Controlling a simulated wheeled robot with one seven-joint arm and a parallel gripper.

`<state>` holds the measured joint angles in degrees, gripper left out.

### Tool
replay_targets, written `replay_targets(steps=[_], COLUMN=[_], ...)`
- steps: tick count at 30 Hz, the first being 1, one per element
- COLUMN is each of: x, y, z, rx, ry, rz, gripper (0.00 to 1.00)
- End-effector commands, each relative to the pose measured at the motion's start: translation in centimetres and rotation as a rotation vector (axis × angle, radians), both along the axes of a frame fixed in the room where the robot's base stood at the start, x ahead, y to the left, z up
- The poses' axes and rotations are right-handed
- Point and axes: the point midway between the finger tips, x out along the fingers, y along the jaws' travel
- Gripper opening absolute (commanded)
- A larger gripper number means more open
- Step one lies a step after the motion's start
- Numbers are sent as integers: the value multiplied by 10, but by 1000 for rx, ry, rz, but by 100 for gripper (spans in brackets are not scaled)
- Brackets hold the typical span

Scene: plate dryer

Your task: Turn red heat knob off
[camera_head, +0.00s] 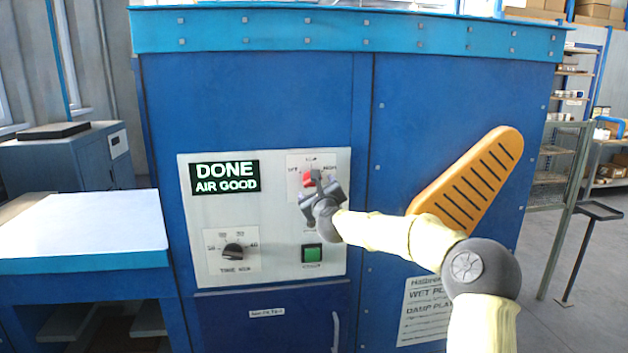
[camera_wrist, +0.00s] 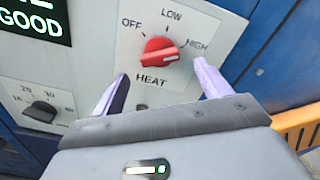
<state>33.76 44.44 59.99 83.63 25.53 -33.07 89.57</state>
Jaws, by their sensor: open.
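The red heat knob (camera_wrist: 160,52) is on a white plate marked OFF, LOW and HIGH, with HEAT below it. Its white mark is on the right side, toward HIGH. My gripper (camera_wrist: 161,72) is open, with one finger to the lower left of the knob and the other to its right. In the head view the knob (camera_head: 308,179) is partly hidden behind my gripper (camera_head: 320,184).
The panel also has a lit display (camera_head: 225,178) reading DONE AIR GOOD, a black time knob (camera_head: 233,250) and a green button (camera_head: 312,253). An orange slotted guard (camera_head: 475,180) sticks out at the right. A white-topped table (camera_head: 85,228) stands at the left.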

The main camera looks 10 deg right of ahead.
Motion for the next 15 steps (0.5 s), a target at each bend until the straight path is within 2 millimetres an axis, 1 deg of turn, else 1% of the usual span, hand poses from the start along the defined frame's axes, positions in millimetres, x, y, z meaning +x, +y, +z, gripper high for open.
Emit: replay_targets(steps=[3,7,12,15], x=[17,32,44,46], y=[1,1,1,0], z=[2,2,0,0], rx=[2,2,1,0], ry=[1,1,1,1], rz=[2,1,0,-1], gripper=[76,76,76,76])
